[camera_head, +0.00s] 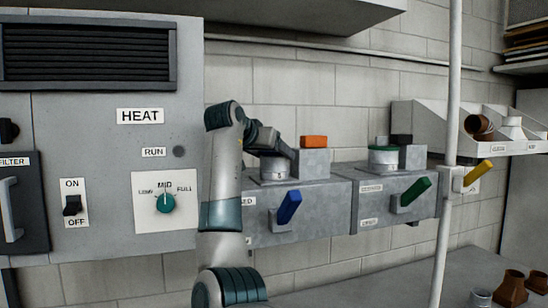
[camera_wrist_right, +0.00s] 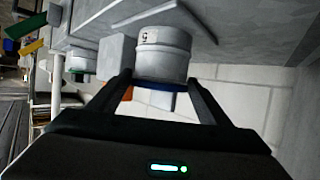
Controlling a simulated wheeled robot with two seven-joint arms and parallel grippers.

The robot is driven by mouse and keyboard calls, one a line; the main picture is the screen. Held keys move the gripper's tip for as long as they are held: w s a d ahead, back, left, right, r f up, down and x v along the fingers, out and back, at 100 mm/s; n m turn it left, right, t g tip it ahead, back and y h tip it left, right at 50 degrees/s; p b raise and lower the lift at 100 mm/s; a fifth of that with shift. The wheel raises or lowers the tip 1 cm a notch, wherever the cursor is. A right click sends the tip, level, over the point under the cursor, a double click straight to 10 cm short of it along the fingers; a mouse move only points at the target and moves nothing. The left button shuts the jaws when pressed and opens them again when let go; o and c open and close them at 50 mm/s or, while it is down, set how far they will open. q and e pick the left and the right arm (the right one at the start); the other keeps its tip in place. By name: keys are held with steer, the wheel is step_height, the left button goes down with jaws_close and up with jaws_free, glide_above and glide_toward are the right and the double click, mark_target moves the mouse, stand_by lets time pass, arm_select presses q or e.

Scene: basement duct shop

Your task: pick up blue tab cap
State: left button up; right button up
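A light grey cylinder (camera_head: 274,168) stands on the left grey duct box. In the right wrist view, where the scene looks upside down, the cylinder (camera_wrist_right: 163,52) has a blue rim (camera_wrist_right: 158,87), which I take to be the blue tab cap. My right gripper (camera_head: 284,150) is at the top of this cylinder in the head view, and its arm hides part of it. In the wrist view its fingers (camera_wrist_right: 160,80) are spread on either side of the blue rim. Whether they touch it I cannot tell. My left gripper is not in view.
An orange block (camera_head: 314,142) sits on a grey block right beside the cylinder. A blue lever (camera_head: 289,207) is below. A green-rimmed cylinder (camera_head: 383,158) and green lever (camera_head: 416,191) are farther right. A pale vertical pipe (camera_head: 448,150) stands before the shelf bin.

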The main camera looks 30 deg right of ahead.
steer(key=c, duration=0.6)
steer(key=shift+o, duration=0.2)
steer(key=shift+r, duration=0.2)
steer(key=shift+r+b, duration=0.85)
steer(key=shift+r, duration=0.1)
steer(key=shift+s+r+b, duration=0.1)
steer(key=shift+r+b, duration=0.45)
steer(key=shift+r, duration=0.35)
steer(key=s+d+r+b, duration=0.3)
steer(key=s+r+b, duration=0.3)
steer(key=s, duration=0.5)
steer(key=shift+r, duration=0.45)
